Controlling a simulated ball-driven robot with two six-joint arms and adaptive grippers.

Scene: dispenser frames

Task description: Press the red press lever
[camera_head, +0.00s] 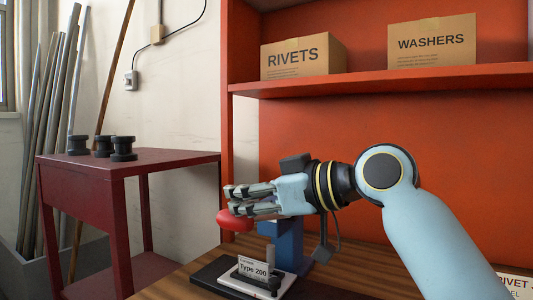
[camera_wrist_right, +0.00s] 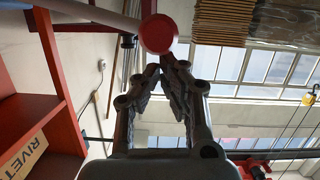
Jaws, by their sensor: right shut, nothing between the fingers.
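The red press lever's rounded red knob (camera_head: 233,220) shows in the head view, in front of a blue press body (camera_head: 289,246) on the wooden table. My right gripper (camera_head: 229,198) comes in from the right, shut and empty, with its fingers just above the knob and partly covering it. In the right wrist view the closed fingertips (camera_wrist_right: 164,66) point at the red knob (camera_wrist_right: 158,33), which sits right beyond them. I cannot tell whether they touch. The press stands beside a small holder with a "Type 200" card (camera_head: 252,268). My left gripper is out of view.
A dark red side table (camera_head: 180,158) with several black spools (camera_head: 123,149) stands at left. Metal pipes (camera_head: 50,130) lean behind it. An orange shelf (camera_head: 370,82) with RIVETS (camera_head: 295,62) and WASHERS (camera_head: 431,42) boxes rises behind my arm.

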